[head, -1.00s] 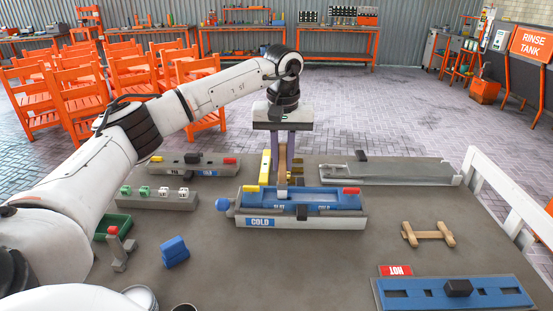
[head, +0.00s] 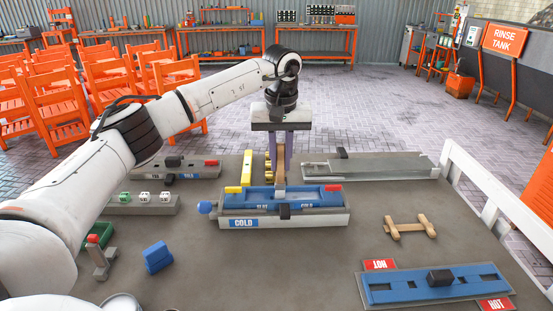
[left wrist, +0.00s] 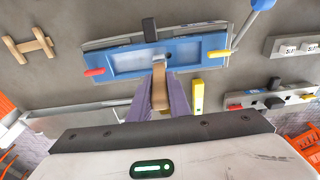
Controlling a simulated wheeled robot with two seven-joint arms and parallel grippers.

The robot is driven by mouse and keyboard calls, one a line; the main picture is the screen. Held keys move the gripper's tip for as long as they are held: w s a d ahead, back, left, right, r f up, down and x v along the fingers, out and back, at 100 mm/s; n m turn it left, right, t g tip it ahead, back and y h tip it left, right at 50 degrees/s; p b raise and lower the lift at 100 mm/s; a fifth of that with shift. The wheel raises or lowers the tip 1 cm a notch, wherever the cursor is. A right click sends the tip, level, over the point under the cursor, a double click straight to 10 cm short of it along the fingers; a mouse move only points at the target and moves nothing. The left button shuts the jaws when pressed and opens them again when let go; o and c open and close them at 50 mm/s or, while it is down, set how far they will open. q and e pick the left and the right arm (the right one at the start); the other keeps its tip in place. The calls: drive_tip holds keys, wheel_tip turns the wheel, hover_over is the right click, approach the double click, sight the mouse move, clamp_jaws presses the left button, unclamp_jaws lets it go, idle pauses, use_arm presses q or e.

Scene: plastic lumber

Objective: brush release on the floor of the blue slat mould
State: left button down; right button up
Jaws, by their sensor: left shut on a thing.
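The blue slat mould (head: 240,203) lies on the grey table, labelled COLD on its front, with yellow and red end tabs and a blue ball knob at its left. It also shows in the left wrist view (left wrist: 110,62). My left gripper (head: 281,160) is above it, pointing down, its purple fingers shut on a wooden-handled brush (head: 280,165). The brush stands upright, its pale tip reaching down into the mould's trough; in the left wrist view the brush (left wrist: 159,92) ends at the mould floor. Whether the tip touches is hard to tell. My right gripper is out of view.
A second blue mould labelled HOT (head: 400,292) lies front right. A wooden H-shaped piece (head: 409,228) and a long grey tray (head: 375,169) are at right. A yellow bar (head: 247,167) stands behind the mould.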

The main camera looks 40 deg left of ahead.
use_arm(q)
drive_tip(key=w+d, duration=0.4)
drive_tip(key=shift+d, duration=0.35)
idle(0.5)
drive_tip(key=shift+d, duration=0.1)
drive_tip(key=shift+w+d, duration=1)
drive_tip(key=shift+d, duration=0.15)
drive_tip(key=shift+r, duration=0.65)
wheel_tip(320, 180, up, 7)
idle(0.4)
drive_tip(key=c, duration=2.4)
unclamp_jaws()
drive_tip(key=shift+c, duration=0.2)
